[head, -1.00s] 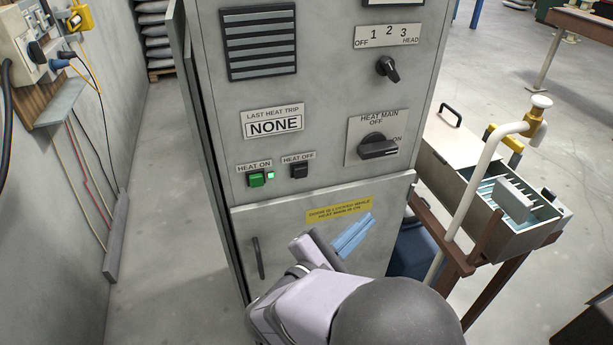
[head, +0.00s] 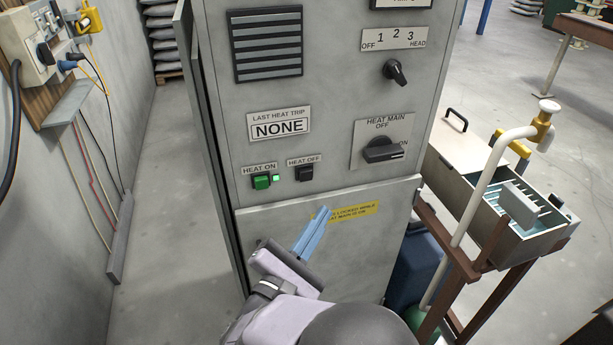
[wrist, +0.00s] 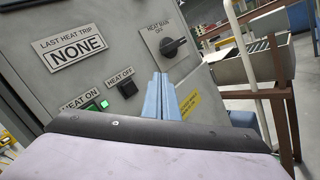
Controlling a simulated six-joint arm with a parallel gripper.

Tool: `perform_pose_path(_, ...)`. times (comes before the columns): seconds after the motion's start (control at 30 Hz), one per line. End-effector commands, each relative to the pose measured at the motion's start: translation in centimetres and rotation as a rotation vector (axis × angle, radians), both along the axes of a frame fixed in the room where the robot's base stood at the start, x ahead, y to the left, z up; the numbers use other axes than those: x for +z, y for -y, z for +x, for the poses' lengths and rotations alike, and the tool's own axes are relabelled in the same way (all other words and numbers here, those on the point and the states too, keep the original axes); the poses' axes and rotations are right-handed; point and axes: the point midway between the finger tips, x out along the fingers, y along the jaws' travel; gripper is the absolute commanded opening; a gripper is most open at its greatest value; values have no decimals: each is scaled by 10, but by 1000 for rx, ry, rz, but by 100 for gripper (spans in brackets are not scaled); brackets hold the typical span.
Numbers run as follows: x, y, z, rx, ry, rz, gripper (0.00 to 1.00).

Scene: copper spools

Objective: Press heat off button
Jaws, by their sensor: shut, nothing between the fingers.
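The black heat off button (head: 305,173) sits under its HEAT OFF label on the grey cabinet front. It also shows in the wrist view (wrist: 127,89), left of my fingers. My gripper (head: 322,210) has its blue fingers shut and empty, below and slightly right of the button, apart from it. In the wrist view my gripper (wrist: 161,78) points toward the panel. The green heat on button (head: 261,182) is left of heat off, with a small lit green lamp (head: 276,178) beside it.
The heat main knob (head: 383,150) juts out to the upper right, its pointer toward ON. A yellow door label (head: 355,211) is partly behind my fingers. A pipe (head: 470,215) and a water trough (head: 520,232) stand right of the cabinet. The panel around the button is clear.

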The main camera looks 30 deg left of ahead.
Motion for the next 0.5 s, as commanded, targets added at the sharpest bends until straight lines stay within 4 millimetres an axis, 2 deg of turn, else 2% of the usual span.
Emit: perform_pose_path(0.5,0,-35,37,-3,0,0,0)
